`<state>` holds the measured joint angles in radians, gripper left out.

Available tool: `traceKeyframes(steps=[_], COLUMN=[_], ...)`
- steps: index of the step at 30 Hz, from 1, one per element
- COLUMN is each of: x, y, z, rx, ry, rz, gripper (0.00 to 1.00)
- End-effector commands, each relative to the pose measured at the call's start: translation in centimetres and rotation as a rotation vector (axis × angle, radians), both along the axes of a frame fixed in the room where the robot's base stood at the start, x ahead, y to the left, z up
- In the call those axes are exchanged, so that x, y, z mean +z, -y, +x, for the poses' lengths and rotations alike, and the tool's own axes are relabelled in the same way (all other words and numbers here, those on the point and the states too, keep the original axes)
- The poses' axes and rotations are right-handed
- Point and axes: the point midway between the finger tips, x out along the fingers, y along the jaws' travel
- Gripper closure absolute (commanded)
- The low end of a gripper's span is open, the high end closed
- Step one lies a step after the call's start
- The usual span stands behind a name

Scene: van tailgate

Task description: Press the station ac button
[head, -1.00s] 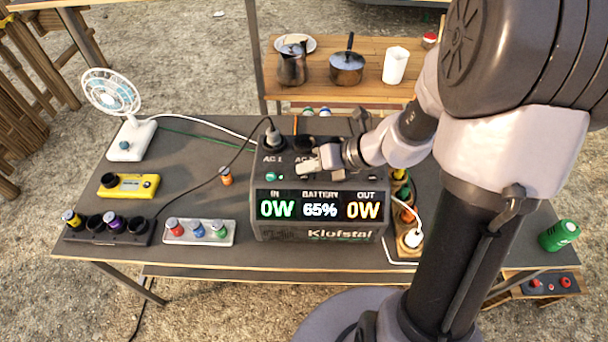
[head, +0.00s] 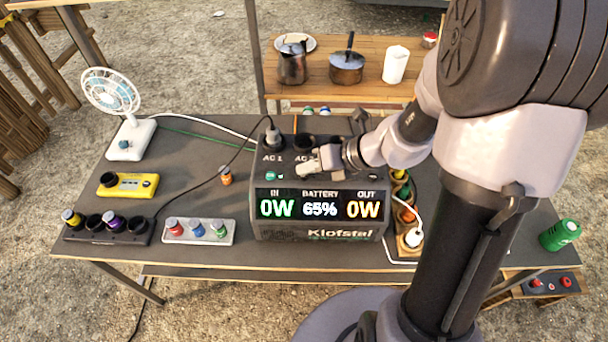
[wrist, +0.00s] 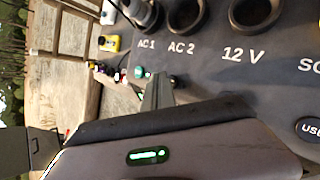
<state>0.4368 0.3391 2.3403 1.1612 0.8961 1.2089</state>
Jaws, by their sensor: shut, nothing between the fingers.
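The power station (head: 320,228) stands on the dark table, its display reading IN 0W, BATTERY 65%, OUT 0W. A small green-lit button (head: 270,176) is on its sloping top panel, below the AC 1 label; a green button also shows in the wrist view (wrist: 139,72). A plug sits in the AC 1 socket (head: 272,140). My gripper (head: 306,167) is shut and empty, low over the top panel, to the right of the green button. In the wrist view its finger (wrist: 158,88) shows beside the button; I cannot tell whether it touches anything. My gripper partly covers the AC 2 area.
A white fan (head: 130,138), a yellow device (head: 128,186), a dark holder (head: 90,238) and a light tray with coloured knobs (head: 200,239) stand left of the station. A power strip (head: 410,246) lies to its right. Cables cross the table behind and left.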

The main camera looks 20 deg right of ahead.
Motion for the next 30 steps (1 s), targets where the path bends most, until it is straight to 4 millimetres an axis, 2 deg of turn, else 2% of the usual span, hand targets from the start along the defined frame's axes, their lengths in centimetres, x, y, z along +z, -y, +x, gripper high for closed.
traceKeyframes(steps=[22,30], x=[-0.6,0.8], y=[0.0,0.0], z=[0.0,0.0], rx=[0.0,0.0], ry=[0.0,0.0], rz=[0.0,0.0], gripper=[1.0,1.0])
